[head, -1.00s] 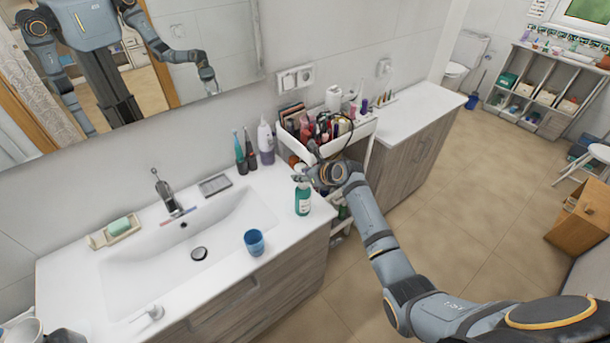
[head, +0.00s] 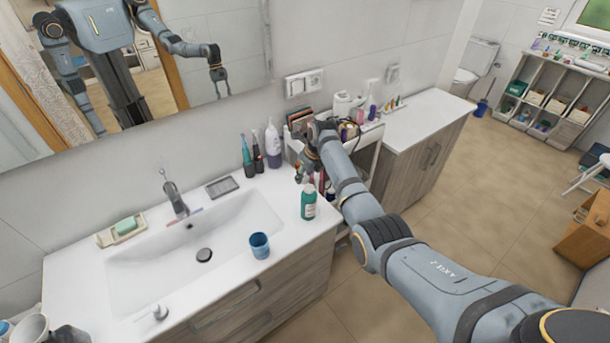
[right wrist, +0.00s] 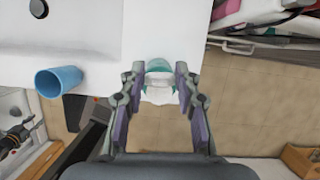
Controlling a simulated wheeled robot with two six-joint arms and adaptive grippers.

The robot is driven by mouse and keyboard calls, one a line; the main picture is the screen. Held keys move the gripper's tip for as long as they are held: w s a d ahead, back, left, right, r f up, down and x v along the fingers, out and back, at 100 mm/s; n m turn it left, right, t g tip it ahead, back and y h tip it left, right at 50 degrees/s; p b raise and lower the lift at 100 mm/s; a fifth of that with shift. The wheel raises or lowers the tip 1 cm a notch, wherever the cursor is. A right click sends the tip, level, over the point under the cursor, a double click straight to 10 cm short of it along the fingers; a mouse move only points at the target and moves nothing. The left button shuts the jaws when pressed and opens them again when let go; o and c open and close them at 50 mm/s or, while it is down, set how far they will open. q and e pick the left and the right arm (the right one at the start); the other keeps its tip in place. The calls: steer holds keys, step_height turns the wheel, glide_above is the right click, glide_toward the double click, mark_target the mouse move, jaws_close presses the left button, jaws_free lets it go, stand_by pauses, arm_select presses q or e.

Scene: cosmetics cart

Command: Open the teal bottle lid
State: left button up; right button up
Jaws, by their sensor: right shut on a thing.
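The teal bottle (head: 308,206) stands upright near the right end of the white sink counter, with a pale label on its front. My right gripper (head: 306,173) is just above the bottle's top. In the right wrist view, the fingers of my right gripper (right wrist: 160,84) are closed in on a pale, see-through lid (right wrist: 158,93), with the teal bottle (right wrist: 158,66) showing behind it. I cannot tell whether the lid is apart from the bottle's neck. My left gripper is not directly in view.
A blue cup (head: 259,245) stands left of the bottle, beside the sink basin (head: 178,250). Several bottles, one white pump bottle (head: 273,145) among them, stand behind. The crowded cosmetics cart (head: 366,150) is right of the counter, partly hidden by my arm.

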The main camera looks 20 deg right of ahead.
steer(key=shift+s+f, duration=0.15)
steer(key=shift+f, duration=0.1)
steer(key=o, duration=1.1)
steer(key=shift+o, duration=0.2)
steer(key=shift+r, duration=0.1)
steer(key=shift+r, duration=0.2)
steer(key=v, duration=1.1)
steer(key=shift+d+r, duration=0.2)
